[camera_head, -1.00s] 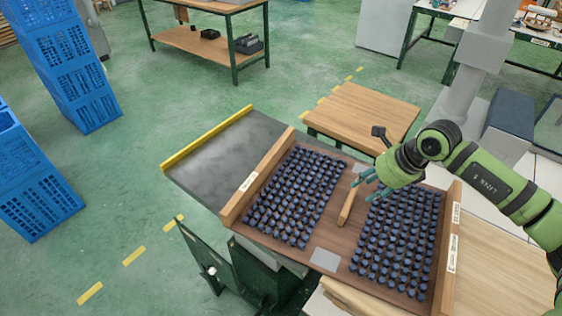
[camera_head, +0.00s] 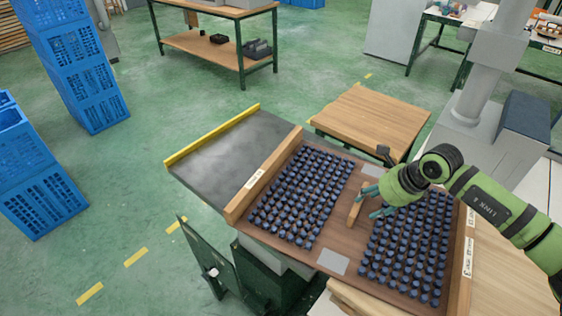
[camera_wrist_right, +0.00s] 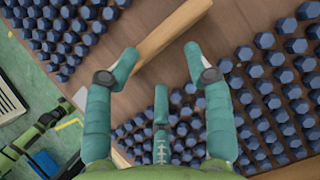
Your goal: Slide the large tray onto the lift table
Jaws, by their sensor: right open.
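The large tray (camera_head: 333,262) is brown wood with raised side rims and two blocks of dark blue pieces. It lies tilted in the picture, its left part over the dark grey lift table (camera_head: 225,155), which has a yellow strip on its far-left edge. Its right part is over a wooden table top. A wooden handle bar (camera_head: 357,204) stands in the gap between the blocks. My right gripper (camera_head: 372,202) is open, just right of the handle. In the right wrist view, the handle (camera_wrist_right: 165,35) lies just beyond the spread fingertips (camera_wrist_right: 160,58).
A small wooden table (camera_head: 370,118) stands behind the tray. A light wooden table top (camera_head: 505,275) lies at the right. Blue crates (camera_head: 38,175) are stacked at the left. A workbench (camera_head: 215,45) stands at the back. Green floor is free at the left.

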